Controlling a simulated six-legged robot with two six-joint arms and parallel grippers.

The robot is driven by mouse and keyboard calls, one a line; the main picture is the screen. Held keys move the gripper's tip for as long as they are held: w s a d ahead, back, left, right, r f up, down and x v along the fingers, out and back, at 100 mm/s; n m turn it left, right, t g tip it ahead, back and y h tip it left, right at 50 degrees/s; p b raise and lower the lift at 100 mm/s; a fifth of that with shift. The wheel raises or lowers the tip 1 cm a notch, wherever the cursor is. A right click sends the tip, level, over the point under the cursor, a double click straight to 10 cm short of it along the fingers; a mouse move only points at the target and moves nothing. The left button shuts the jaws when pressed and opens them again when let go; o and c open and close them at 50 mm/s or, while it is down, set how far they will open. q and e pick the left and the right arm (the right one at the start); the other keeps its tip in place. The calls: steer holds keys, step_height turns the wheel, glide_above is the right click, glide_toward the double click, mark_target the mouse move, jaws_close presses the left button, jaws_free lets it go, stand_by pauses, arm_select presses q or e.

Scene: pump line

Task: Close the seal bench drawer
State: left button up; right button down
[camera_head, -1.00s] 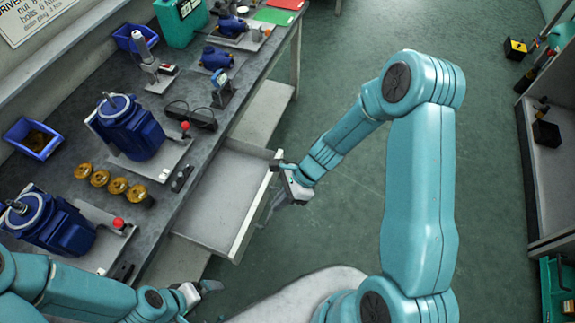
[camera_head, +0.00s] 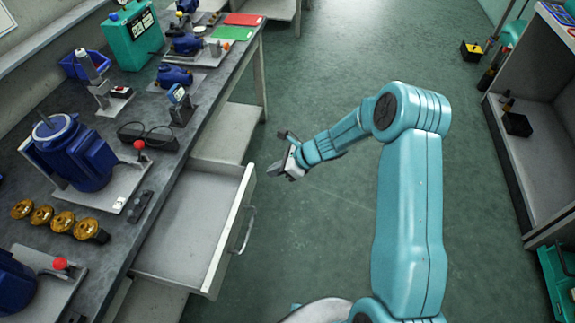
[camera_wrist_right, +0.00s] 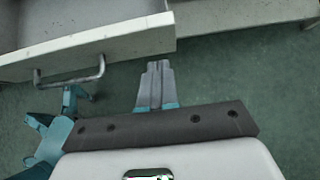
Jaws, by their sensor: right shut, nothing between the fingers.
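The seal bench drawer (camera_head: 185,225) is pulled out from under the grey bench and looks empty. Its pale front (camera_head: 230,230) carries a metal bar handle (camera_head: 243,230). The drawer front also shows in the right wrist view (camera_wrist_right: 130,42), with the handle (camera_wrist_right: 70,76) at left. My right gripper (camera_head: 276,170) is just beyond the drawer's far front corner, on the aisle side and apart from the handle. Its fingers (camera_wrist_right: 155,82) are together and empty in the wrist view, pointing toward the drawer front's end. My left gripper is not identifiable in any current view.
The bench top (camera_head: 120,235) holds a blue pump (camera_head: 78,155), several brass rings (camera_head: 42,214) and a green case (camera_head: 133,38). A lower shelf (camera_head: 225,132) lies beyond the drawer. Open green floor (camera_head: 330,80) lies right of it. A cabinet (camera_head: 540,150) stands at far right.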

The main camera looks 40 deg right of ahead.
mark_target(252, 172)
arm_select(q)
steer(key=shift+r+p, duration=0.25)
steer(key=shift+p, duration=0.1)
arm_select(e)
steer(key=shift+w+a+f, duration=0.1)
steer(key=shift+w+a, duration=1.3)
steer(key=shift+w, duration=0.25)
steer(key=shift+a, duration=0.1)
